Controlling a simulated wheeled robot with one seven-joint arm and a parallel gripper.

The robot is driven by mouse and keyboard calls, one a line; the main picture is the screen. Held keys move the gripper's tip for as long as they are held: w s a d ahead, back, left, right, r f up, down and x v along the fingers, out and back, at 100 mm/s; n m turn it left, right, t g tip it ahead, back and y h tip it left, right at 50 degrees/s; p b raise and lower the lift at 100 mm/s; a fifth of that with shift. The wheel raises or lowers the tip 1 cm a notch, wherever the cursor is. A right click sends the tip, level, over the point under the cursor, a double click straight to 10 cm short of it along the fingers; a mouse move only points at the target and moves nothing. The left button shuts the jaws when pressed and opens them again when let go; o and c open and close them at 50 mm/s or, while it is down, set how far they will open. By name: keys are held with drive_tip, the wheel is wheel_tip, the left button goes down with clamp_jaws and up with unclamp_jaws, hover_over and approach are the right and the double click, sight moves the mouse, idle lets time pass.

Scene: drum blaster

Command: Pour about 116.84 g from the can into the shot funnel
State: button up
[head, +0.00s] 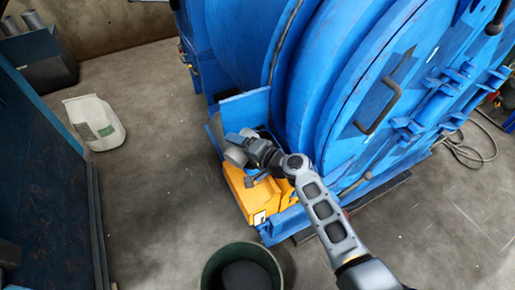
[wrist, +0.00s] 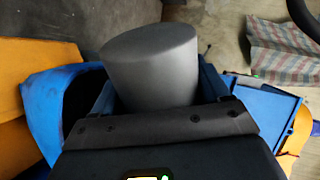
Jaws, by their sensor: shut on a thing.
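My gripper (head: 250,144) is shut on a grey can (head: 235,157), at the blue and yellow feed area beside the big blue drum machine. In the wrist view the can (wrist: 150,68) fills the middle, seen from its smooth side and one end. It looks tilted; its mouth and contents are not visible. A blue open-topped part (wrist: 42,108) with a dark inside, perhaps the shot funnel, lies just left of and beyond the can. In the head view the gripper and can hide most of this area. I cannot tell whether anything is pouring.
The blue drum machine (head: 330,70) stands close behind and right of my gripper. A yellow housing (head: 245,197) lies below it. A dark green bin (head: 243,250) stands at the front.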

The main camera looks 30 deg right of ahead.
sight(232, 160)
drive_tip(key=shift+s+a+f+n+b, duration=0.4)
drive_tip(key=shift+a+f+n, duration=0.1)
drive_tip(key=shift+a, duration=0.2)
drive_tip(key=shift+d+n+t+h+b, duration=0.1)
drive_tip(key=shift+n+t+h+b, duration=0.5)
drive_tip(key=shift+b, duration=0.55)
drive_tip(key=shift+f+n+b, duration=0.25)
drive_tip(key=shift+n+b, duration=0.25)
drive_tip(key=shift+b, duration=0.4)
drive_tip(key=r+n+t+b, duration=0.1)
drive_tip(key=n+b, duration=0.1)
drive_tip(key=shift+h+b, duration=0.35)
drive_tip(key=shift+h, duration=0.05)
drive_tip(key=shift+s+a+n+b, duration=0.1)
drive_tip(key=shift+a+n+b, duration=0.15)
drive_tip(key=shift+n+b, duration=0.3)
drive_tip(key=a+n+b, duration=0.1)
drive_tip(key=s+f+n+t+b, duration=0.1)
drive_tip(key=b, duration=0.1)
drive_tip(key=shift+a+f+n+h+b, duration=0.25)
drive_tip(key=shift+a+n+h+b, duration=0.05)
drive_tip(key=shift+a+n, duration=0.1)
drive_tip(key=shift+s+a+f+n+t+b, duration=0.35)
drive_tip(key=shift+f+n+b, duration=0.4)
drive_tip(key=shift+b, duration=0.55)
drive_tip(key=shift+s+a+f+n+t+b, duration=0.1)
drive_tip(key=shift+a+f+n+t+b, duration=0.3)
drive_tip(key=shift+n+b, duration=0.7)
